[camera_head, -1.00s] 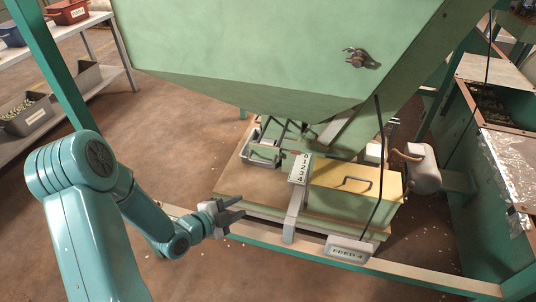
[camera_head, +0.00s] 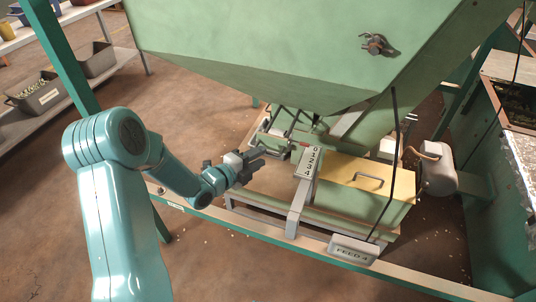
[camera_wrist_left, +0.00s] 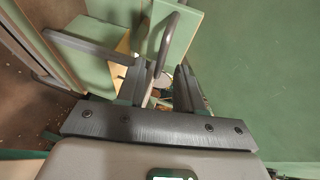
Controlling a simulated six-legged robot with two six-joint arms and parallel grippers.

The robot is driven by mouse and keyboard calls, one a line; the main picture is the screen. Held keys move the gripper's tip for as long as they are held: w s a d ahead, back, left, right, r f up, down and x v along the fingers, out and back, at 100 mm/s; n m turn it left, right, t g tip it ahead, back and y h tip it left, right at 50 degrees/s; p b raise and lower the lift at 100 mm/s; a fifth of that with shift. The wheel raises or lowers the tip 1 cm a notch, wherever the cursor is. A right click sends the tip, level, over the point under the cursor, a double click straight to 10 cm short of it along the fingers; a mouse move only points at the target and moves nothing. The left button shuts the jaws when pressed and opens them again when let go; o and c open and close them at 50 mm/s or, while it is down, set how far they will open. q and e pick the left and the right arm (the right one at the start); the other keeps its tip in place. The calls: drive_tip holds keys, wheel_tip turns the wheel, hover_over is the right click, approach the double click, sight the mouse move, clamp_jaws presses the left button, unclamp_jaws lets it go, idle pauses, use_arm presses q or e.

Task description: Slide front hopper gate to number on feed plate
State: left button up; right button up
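The green hopper (camera_head: 270,60) hangs above a wooden deck. Its front gate, with a grey bar handle (camera_head: 276,142), is under the hopper mouth. The number scale (camera_head: 308,162) reads 0 to 4, and a small red mark lies beside the 0 end. The feed plate (camera_head: 352,249) on the front rail reads FEED 4. My left gripper (camera_head: 260,160) is just in front of the gate handle. In the left wrist view its two fingers (camera_wrist_left: 158,82) are apart, with the bar handle (camera_wrist_left: 165,45) ahead between them; contact is unclear. My right gripper is out of view.
A green box with a yellow lid (camera_head: 365,182) stands right of the scale. A motor (camera_head: 430,170) is further right, and a dark cable hangs in front of the box. A shelf with bins (camera_head: 35,93) is at the left.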

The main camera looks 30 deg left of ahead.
use_arm(q)
drive_tip(key=x, duration=0.4)
drive_tip(key=shift+w+b, duration=0.2)
drive_tip(key=shift+b, duration=0.1)
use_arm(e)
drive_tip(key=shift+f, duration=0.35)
use_arm(q)
clamp_jaws()
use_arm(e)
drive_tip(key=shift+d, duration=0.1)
